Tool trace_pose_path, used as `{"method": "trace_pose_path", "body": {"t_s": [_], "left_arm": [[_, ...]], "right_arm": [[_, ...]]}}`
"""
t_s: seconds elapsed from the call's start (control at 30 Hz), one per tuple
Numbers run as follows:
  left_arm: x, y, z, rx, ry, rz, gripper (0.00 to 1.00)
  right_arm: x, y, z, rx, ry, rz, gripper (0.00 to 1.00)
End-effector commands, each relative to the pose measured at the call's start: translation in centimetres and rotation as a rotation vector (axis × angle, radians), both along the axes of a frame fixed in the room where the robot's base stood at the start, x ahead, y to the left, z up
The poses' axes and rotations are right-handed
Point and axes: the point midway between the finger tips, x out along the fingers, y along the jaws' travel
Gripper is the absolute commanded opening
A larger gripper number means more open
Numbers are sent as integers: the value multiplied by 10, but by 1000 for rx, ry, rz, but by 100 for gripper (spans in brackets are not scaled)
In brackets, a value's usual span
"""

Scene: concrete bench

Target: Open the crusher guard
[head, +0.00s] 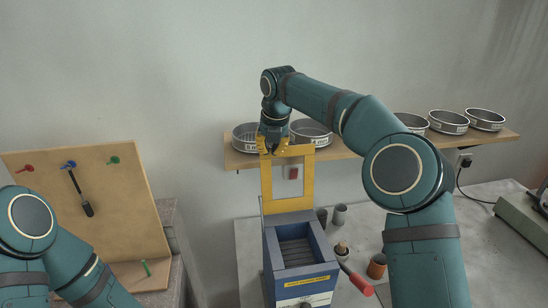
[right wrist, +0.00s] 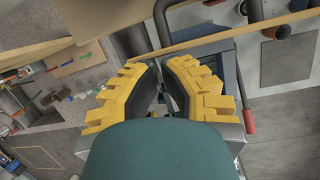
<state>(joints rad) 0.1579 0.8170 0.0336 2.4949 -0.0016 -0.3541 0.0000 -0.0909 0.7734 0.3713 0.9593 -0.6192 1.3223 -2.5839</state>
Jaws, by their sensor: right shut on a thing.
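The crusher (head: 300,258) is a blue box with an open grey top, standing on the bench in the head view. Its yellow guard (head: 266,185) is a rectangular frame standing upright at the back of the box, leaving the top uncovered. My right gripper (head: 272,148) is at the guard's top edge, shut on the guard. In the right wrist view its yellow fingers (right wrist: 162,80) are close together, and what lies between them is mostly hidden. My left arm comes in at the lower left of the head view; its gripper is out of frame.
A wooden shelf (head: 362,147) with several round sieves runs behind the guard. Grey cups (head: 340,214), a brown cup (head: 376,267) and a red-handled tool (head: 358,281) are right of the crusher. A wooden tool board (head: 120,205) stands left. Bare bench (head: 250,262) shows left of the crusher.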

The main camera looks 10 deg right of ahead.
Motion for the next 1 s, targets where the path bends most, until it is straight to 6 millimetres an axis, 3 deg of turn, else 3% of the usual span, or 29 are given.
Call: {"method": "trace_pose_path", "body": {"t_s": [0.43, 1.0], "left_arm": [[0, 0, 0, 0, 0, 0, 0], [0, 0, 0, 0, 0, 0, 0]], "right_arm": [[34, 3, -5, 2, -2, 0, 0], [43, 2, -8, 0, -1, 1, 0]]}}
